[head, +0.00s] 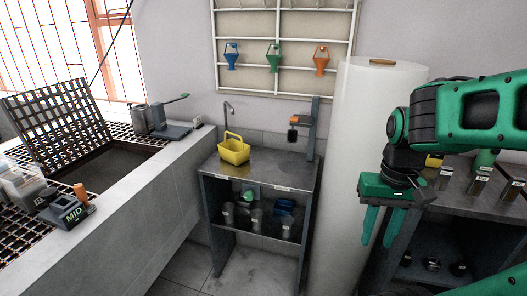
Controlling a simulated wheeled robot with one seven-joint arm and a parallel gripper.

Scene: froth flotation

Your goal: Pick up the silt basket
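A small yellow basket with a raised handle (234,150), which I take for the silt basket, stands upright on the dark metal top of a small bench (281,172) in the middle of the view. My gripper (378,240) hangs at the right with its green fingers pointing down. A gap shows between the fingers and nothing is in them. It is well to the right of the basket, apart from it and in front of the white column.
A tall white cylinder (345,150) stands between the bench and the right-hand shelf. A thin tap (228,108) and a stand with an orange part (311,125) rise from the bench. A walled grating pit (150,190) fills the left. Funnels hang on the wall rack (275,92).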

